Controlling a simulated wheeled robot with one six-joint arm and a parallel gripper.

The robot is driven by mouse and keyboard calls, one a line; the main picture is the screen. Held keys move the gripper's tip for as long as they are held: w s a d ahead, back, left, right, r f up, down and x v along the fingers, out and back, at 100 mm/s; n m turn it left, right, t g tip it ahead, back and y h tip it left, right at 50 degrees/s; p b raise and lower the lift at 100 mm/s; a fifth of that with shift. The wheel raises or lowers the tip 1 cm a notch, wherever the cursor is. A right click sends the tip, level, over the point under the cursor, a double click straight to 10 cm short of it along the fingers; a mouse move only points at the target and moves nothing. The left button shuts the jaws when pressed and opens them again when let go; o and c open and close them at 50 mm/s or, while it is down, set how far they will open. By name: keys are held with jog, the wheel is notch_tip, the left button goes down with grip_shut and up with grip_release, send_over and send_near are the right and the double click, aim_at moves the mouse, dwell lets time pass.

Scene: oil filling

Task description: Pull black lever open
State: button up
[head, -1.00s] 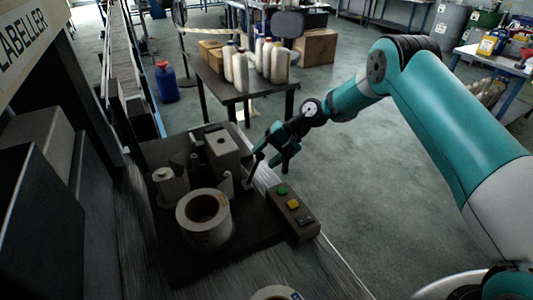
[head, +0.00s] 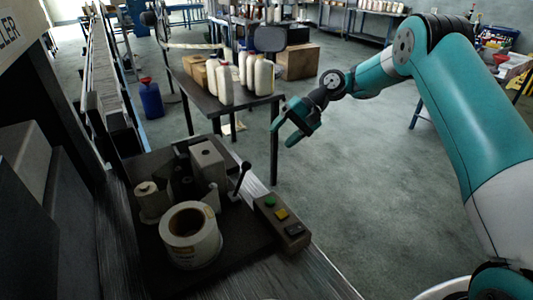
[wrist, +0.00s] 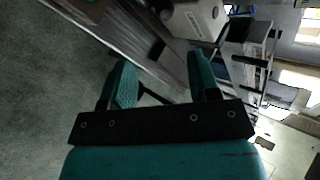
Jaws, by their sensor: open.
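The black lever (head: 239,182) stands on the labeller's dark plate in the head view. It leans slightly right and has a round knob at its top. My gripper (head: 282,133) is open and empty, up and to the right of the lever and apart from it. In the wrist view, the two teal fingers of my gripper (wrist: 160,62) are spread apart. A dark rod shows between them, but I cannot tell if it is the lever.
A label roll (head: 190,235) sits on the plate. A table (head: 228,105) with several bottles stands behind. Open floor lies to the right.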

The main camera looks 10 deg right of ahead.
jog(key=v, duration=0.5)
dwell(0.3)
jog(key=s+a+r+n+h, duration=0.1)
jog(key=s+a+r+n, duration=0.1)
jog(key=s+a+r, duration=0.5)
jog(key=s+a+r+n+h, duration=0.2)
jog(key=s+a+r+n, duration=0.15)
jog(key=s, duration=0.55)
jog(key=s+d+n+h, duration=0.1)
jog(key=s+n, duration=0.3)
jog(key=s, duration=1.6)
jog(key=shift+s+d+f+h, duration=0.3)
jog(key=shift+s+h, duration=0.05)
jog(key=shift+h, duration=0.25)
